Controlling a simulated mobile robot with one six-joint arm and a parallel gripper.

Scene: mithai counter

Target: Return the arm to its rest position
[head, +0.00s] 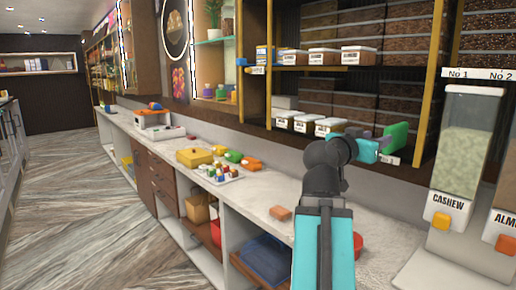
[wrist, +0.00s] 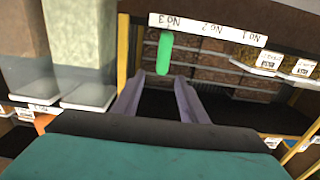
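My arm reaches up over the counter in the head view, and my gripper (head: 382,146) is raised in front of the shelves at the right. In the wrist view, the two fingers of my gripper (wrist: 161,82) stand apart with a gap between them. A green block-like thing (wrist: 164,53) shows in line with the gap, not visibly touched by either finger. A green thing also shows at the end of my arm in the head view (head: 396,137); I cannot tell how far it is from the fingers there.
Dispensers, one marked CASHEW (head: 468,150), stand close at the right. A rack with labelled boxes (head: 325,56) is behind my arm. On the counter (head: 255,195) lie an orange-brown block (head: 280,212), a yellow box (head: 194,157) and a tray of small items. The floor (head: 95,210) at left is clear.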

